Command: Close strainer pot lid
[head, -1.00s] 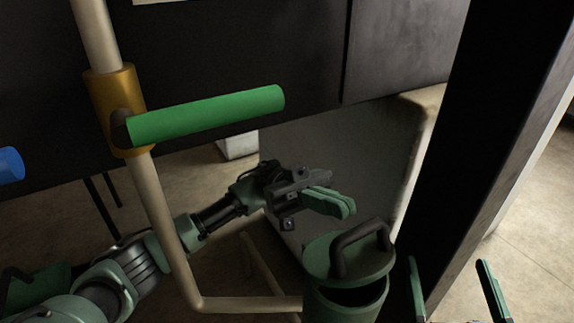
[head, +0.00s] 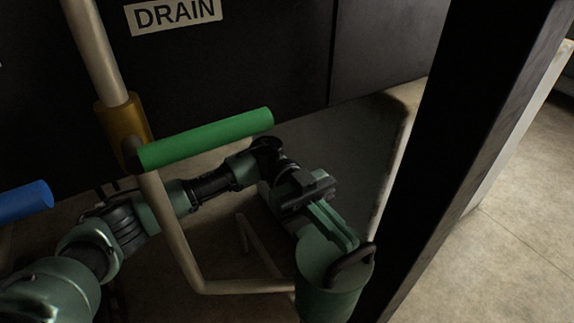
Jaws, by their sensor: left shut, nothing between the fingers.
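The strainer pot (head: 328,302) is a green cylinder low in the head view, right of centre. Its green lid (head: 314,258) lies over the top, with a dark arched handle (head: 352,258) on its right part. No dark opening shows between lid and pot rim from here. My left gripper (head: 347,243) is shut and empty, pointing down to the right. Its fingertips are at the lid beside the handle and hide part of the lid; whether they touch it I cannot tell. My right gripper is out of view.
A blue handle (head: 22,203) is at the left. A dark post (head: 455,150) rises right of the pot. A DRAIN sign (head: 173,14) is on the dark panel.

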